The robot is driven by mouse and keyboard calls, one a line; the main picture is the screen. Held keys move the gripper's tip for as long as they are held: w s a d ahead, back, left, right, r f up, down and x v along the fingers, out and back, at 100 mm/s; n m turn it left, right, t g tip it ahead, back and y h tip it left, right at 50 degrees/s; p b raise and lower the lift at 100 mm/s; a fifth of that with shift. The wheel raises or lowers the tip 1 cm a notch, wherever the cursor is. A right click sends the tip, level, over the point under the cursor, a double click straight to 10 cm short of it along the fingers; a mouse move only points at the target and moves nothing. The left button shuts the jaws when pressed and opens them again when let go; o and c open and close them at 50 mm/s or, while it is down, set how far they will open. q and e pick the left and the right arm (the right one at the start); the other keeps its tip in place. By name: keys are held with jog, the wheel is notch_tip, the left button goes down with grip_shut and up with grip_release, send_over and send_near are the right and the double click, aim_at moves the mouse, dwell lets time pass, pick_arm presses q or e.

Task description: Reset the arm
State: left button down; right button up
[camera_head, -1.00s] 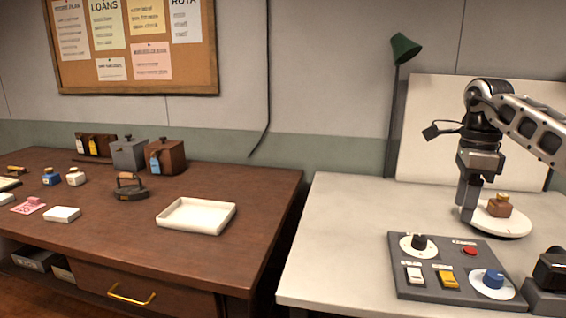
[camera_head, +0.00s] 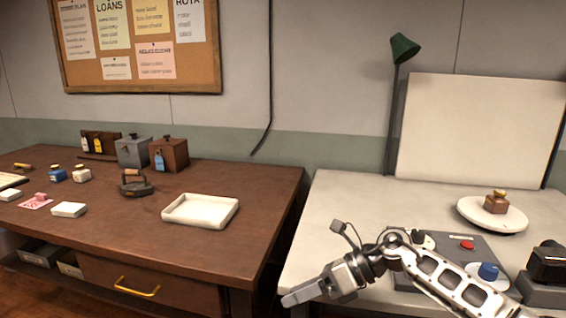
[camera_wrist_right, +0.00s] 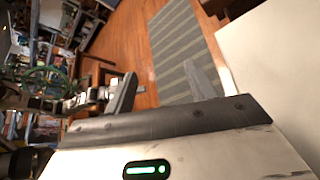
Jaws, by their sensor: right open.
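My right arm reaches in from the lower right in the head view. Its gripper (camera_head: 300,294) is low over the front left edge of the pale table (camera_head: 345,200), pointing left. In the right wrist view the gripper's fingers (camera_wrist_right: 160,90) stand apart with nothing between them, above the floor. My left gripper is not in view.
A grey control panel (camera_head: 490,250) with a red button and blue knob lies partly behind my right arm. A gap separates desk and table. A green lamp (camera_head: 404,47) stands behind.

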jog(key=s+a+m+t+y, duration=0.3)
jog(key=s+a+m+y, duration=0.15)
jog(key=a+m, duration=0.2)
jog(key=s+d+f+n+t+h, duration=0.4)
jog(key=s+d+f+n+h, duration=0.3)
jog(key=n, duration=1)
jog(key=s+d+f+n+t+h, duration=0.4)
jog(key=s+d+f+n+h, duration=0.3)
jog(key=n, duration=0.9)
jog(key=s+d+f, duration=0.3)
jog(key=shift+s+d+f+n, duration=0.2)
jog(key=shift+s+n, duration=0.1)
jog(key=shift+n, duration=0.05)
